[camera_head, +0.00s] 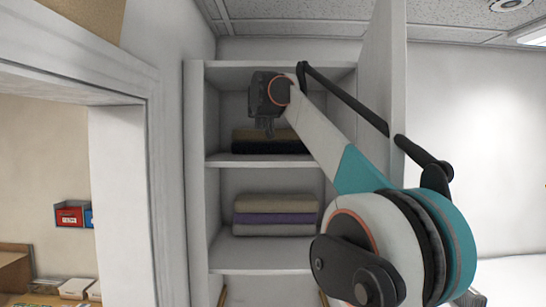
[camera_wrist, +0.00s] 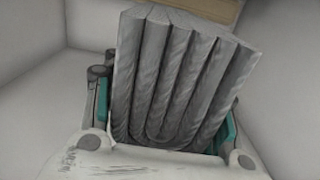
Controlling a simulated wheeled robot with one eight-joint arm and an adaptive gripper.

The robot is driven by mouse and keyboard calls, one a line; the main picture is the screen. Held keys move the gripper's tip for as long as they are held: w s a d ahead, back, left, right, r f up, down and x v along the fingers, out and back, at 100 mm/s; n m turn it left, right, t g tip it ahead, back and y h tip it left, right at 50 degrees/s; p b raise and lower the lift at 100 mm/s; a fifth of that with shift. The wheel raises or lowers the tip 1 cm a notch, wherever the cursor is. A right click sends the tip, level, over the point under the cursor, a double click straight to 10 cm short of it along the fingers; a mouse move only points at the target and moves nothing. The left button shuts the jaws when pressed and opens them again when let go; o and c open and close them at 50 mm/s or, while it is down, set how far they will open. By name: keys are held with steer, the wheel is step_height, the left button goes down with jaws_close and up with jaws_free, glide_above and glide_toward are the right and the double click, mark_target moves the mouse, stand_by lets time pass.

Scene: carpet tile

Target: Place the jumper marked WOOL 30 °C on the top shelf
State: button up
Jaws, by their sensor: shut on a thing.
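The garment shows several thick folds side by side. No marking such as WOOL 30 °C is readable on it. In the head view I cannot clearly tell the held garment from the stack and gripper. The top shelf (camera_head: 222,160) bears a tan folded garment (camera_head: 295,135) above a dark one (camera_head: 290,147).
The shelf below (camera_head: 262,267) bears a stack of tan, purple (camera_head: 275,218) and grey folded garments. The open cabinet door (camera_head: 385,85) stands to the right, close to my arm. The cabinet's left wall (camera_head: 194,170) and ceiling bound the compartment. A red box (camera_head: 69,214) shows through the left opening.

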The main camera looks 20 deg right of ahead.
steer(key=shift+s+a+f, duration=0.15)
steer(key=shift+f, duration=0.3)
steer(key=shift+f+p, duration=0.6)
steer(key=shift+f, duration=3.75)
steer(key=shift+f, duration=0.15)
steer(key=o, duration=1.4)
steer(key=shift+c, duration=0.2)
steer(key=b+v, duration=0.3)
steer(key=v, duration=0.9)
